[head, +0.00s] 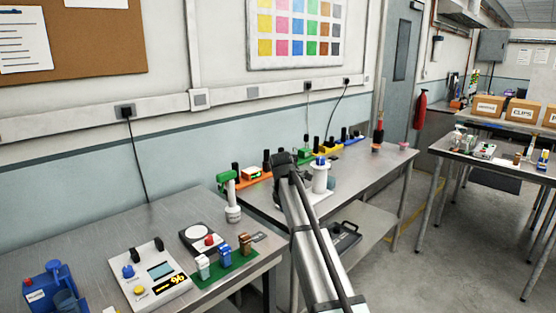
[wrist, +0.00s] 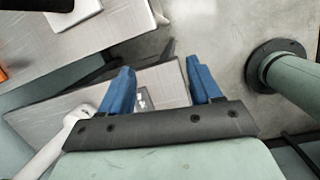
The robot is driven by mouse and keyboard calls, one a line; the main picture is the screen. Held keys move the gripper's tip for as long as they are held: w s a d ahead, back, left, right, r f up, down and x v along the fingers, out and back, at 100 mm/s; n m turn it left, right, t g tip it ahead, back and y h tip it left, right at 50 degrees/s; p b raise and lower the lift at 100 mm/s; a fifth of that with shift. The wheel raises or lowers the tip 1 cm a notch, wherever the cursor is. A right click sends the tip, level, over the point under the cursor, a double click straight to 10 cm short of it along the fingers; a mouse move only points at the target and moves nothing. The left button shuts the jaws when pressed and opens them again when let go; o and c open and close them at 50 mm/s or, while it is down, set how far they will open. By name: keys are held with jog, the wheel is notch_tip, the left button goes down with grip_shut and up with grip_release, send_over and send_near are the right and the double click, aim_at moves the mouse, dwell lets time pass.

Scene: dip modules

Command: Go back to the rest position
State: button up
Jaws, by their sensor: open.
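My gripper (wrist: 160,86) shows in the wrist view with its two blue fingers spread apart. Nothing is held between them. Beyond the gap are a grey metal surface and a small pale item, too small to name. In the head view my arm rises from the bottom edge to a dark joint in front of the benches. My fingers cannot be made out there.
The near bench (head: 95,252) holds a control box (head: 150,288), a blue item (head: 50,288), a round dial device (head: 198,238) and small white, blue and brown modules on a green mat (head: 222,277). A second bench (head: 370,168) stands behind.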

jog(key=d+f+m+h, duration=0.1)
jog(key=d+f+m, duration=0.1)
jog(key=d+f, duration=0.5)
jog(key=s+d+f+m+g, duration=0.1)
jog(key=s+d+f+m, duration=0.15)
jog(key=s+f, duration=0.6)
jog(key=s+d+f+m+g, duration=0.1)
jog(key=s+f+m, duration=0.25)
jog(key=f, duration=0.95)
jog(key=s+d+f+m+g, duration=0.2)
jog(key=s+f+m, duration=0.1)
jog(key=s+f, duration=0.55)
jog(key=s+d+f+m+g+y, duration=0.15)
jog(key=s+f+m, duration=0.45)
jog(key=s+f, duration=1.05)
jog(key=s+f+m+g, duration=0.1)
jog(key=s+m, duration=0.3)
jog(key=s, duration=0.8)
jog(key=s+f+m+g+y, duration=0.1)
jog(key=s+m, duration=0.3)
jog(key=s, duration=0.8)
jog(key=shift+d+f+g, duration=0.3)
jog(key=shift+f+g, duration=0.35)
jog(key=shift+g, duration=0.1)
